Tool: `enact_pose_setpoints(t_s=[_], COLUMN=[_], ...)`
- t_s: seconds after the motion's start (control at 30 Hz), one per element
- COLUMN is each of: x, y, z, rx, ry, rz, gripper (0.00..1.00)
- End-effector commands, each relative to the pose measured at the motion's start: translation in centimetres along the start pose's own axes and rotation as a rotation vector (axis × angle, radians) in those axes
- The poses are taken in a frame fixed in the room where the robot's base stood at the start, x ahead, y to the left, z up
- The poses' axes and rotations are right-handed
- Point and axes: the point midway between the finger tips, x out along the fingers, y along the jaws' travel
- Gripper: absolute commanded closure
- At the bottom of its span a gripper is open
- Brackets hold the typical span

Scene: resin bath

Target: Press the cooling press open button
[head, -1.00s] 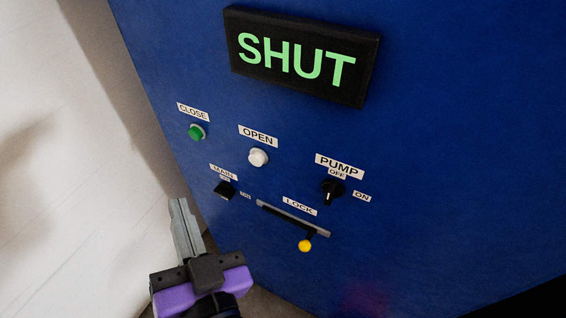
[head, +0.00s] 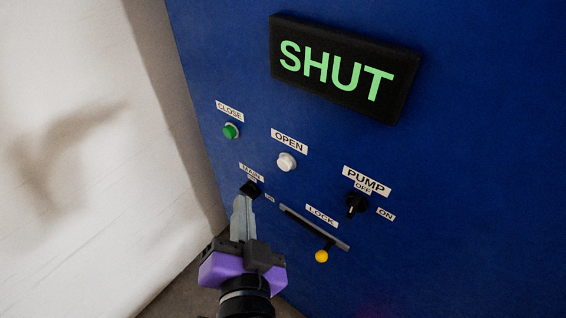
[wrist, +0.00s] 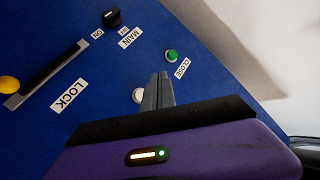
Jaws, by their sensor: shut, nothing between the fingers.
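The white OPEN button (head: 286,162) sits on the blue press panel (head: 450,170), below its OPEN label (head: 289,141). In the wrist view the white button (wrist: 138,96) shows just left of my fingertips and is partly hidden by them. My gripper (head: 243,201) is shut and empty, its fingers pointing up at the panel. In the head view its tips are below and left of the OPEN button, just under the MAIN switch. I cannot tell how far the tips are from the panel. A display (head: 343,68) above reads SHUT in green.
A green CLOSE button (head: 231,131) is left of OPEN. The black MAIN switch (head: 250,189), the PUMP knob (head: 356,204) at OFF, and the LOCK slot with a yellow-knobbed lever (head: 321,256) are lower on the panel. A pale wall (head: 80,150) is at left.

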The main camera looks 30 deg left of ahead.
Motion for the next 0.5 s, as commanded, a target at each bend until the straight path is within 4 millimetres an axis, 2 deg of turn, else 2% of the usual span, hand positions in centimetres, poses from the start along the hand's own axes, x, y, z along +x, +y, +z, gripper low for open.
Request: enact_pose_setpoints(t_s=[0.5], x=[4.5], y=[3.3], z=[-3.4], rx=[0.001], ry=[0.001], rz=[0.002], gripper=[1.00])
